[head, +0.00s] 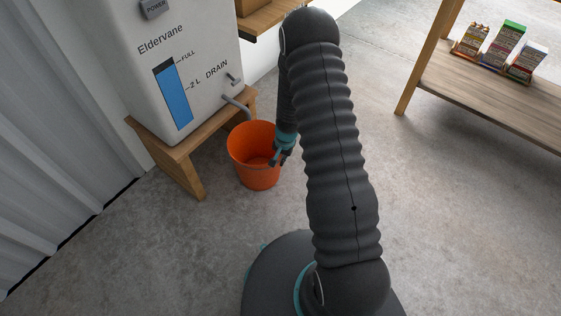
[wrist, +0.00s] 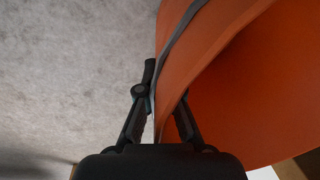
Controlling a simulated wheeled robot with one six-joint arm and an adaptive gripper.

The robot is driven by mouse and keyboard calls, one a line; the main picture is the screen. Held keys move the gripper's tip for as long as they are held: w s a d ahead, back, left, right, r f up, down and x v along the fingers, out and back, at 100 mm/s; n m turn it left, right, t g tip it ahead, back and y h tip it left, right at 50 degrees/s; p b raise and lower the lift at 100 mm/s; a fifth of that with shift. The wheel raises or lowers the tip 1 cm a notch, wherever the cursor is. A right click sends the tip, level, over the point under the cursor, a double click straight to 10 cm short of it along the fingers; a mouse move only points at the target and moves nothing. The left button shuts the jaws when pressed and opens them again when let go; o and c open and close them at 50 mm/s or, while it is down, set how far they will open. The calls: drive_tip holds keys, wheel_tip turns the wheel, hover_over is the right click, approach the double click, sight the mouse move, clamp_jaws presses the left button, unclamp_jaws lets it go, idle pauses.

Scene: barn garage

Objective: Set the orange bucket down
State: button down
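The orange bucket (head: 247,148) is upright beside a low wooden stand, below the drain spout of a white tank. I cannot tell whether its base touches the floor. My gripper (head: 281,151) is at the bucket's right rim. In the wrist view, my gripper (wrist: 163,108) is shut on the bucket wall (wrist: 210,62), one finger outside and one inside. A grey band, perhaps the handle, runs along the outer wall (wrist: 178,38). The inside shows no clear contents, and part of it is out of view.
The white tank (head: 140,75) with a blue level gauge stands on the wooden stand (head: 183,162). A corrugated wall (head: 55,130) is at left. A wooden shelf (head: 490,100) with several small boxes is at right. The concrete floor (head: 440,210) is clear.

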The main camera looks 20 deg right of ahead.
drive_tip(key=shift+f, duration=0.55)
drive_tip(key=c, duration=1.3)
unclamp_jaws()
